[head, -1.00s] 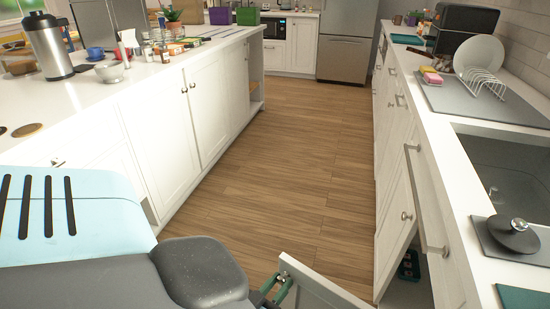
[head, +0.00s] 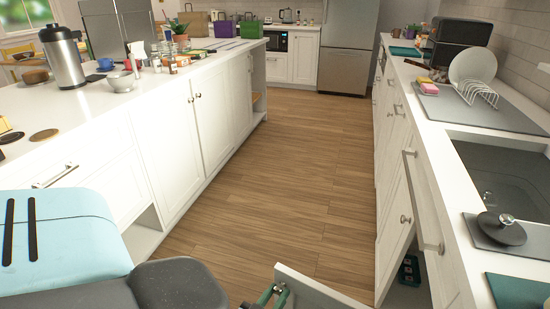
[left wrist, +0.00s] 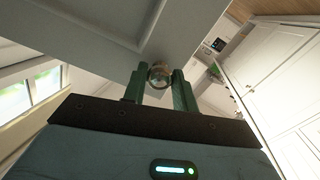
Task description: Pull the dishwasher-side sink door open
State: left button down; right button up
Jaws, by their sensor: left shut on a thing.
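The white sink door (head: 312,290) stands swung out from the right-hand counter, with its top edge at the bottom of the head view. The open sink cabinet (head: 405,295) is to its right. My left gripper (head: 268,293) is at the door's free end, with green fingers. In the left wrist view, the fingers of my left gripper (left wrist: 159,82) are shut on the round metal knob (left wrist: 159,74) of the door panel (left wrist: 100,40). The door's lower part is hidden. My right gripper is out of view.
The white island (head: 180,140) runs along the left, with a bare wood floor (head: 290,160) between it and the counter (head: 440,150). A dark sink (head: 510,170) is set in the counter. A green item (head: 410,268) sits inside the open cabinet.

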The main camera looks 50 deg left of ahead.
pick_arm(q)
jog(key=c, duration=1.1)
grip_release()
jog(key=shift+s, duration=0.1)
jog(key=shift+s+d, duration=0.15)
jog(key=shift+s, duration=0.2)
jog(key=p+v, duration=0.1)
jog(key=v, duration=0.5)
jog(key=shift+s, duration=0.4)
jog(key=shift+d, duration=0.1)
